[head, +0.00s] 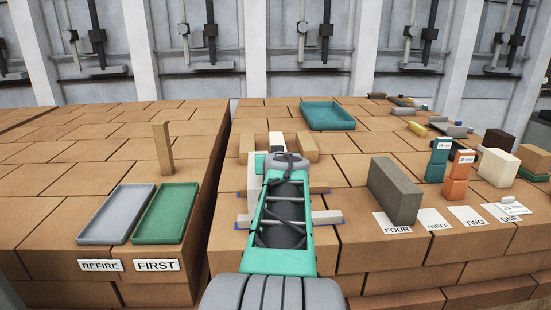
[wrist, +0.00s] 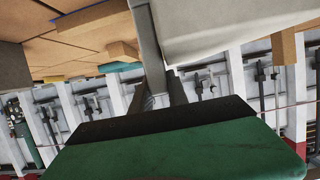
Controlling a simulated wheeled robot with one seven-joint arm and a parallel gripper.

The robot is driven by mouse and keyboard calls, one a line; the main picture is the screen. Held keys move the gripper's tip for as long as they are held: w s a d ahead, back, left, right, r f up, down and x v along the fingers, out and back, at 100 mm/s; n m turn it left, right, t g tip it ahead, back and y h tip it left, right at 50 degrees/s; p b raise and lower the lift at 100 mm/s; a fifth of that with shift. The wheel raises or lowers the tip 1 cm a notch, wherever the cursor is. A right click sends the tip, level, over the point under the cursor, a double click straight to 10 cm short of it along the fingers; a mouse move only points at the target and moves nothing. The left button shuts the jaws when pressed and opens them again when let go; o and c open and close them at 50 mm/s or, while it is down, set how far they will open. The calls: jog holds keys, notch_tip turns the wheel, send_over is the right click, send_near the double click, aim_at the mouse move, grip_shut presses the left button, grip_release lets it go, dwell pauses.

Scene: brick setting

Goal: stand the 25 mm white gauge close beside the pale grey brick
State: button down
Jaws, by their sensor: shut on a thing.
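A pale block (head: 256,175), perhaps the pale grey brick, stands partly hidden left of my arm. A large pale face also shows at the wrist view's top (wrist: 235,25), with a grey bar (wrist: 150,45) beside it.
A darker grey brick (head: 395,190) stands at FOUR. Teal (head: 438,160) and orange (head: 459,175) labelled stacks stand right of it. Light grey bars (head: 326,217) lie beside my arm. Grey (head: 116,214) and green (head: 165,213) trays lie left; a teal tray (head: 327,116) lies behind.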

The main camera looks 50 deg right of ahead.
jog(key=shift+f+b, duration=0.15)
jog(key=shift+b, duration=0.15)
jog(key=c, duration=1.3)
grip_release()
jog(key=shift+r+p, duration=0.25)
jog(key=shift+p, duration=0.15)
jog(key=shift+s+a+b, duration=0.25)
jog(key=shift+b, duration=0.05)
jog(key=b+v, duration=0.2)
jog(key=v, duration=0.9)
jog(key=shift+a+r, duration=0.1)
jog(key=shift+r, duration=0.05)
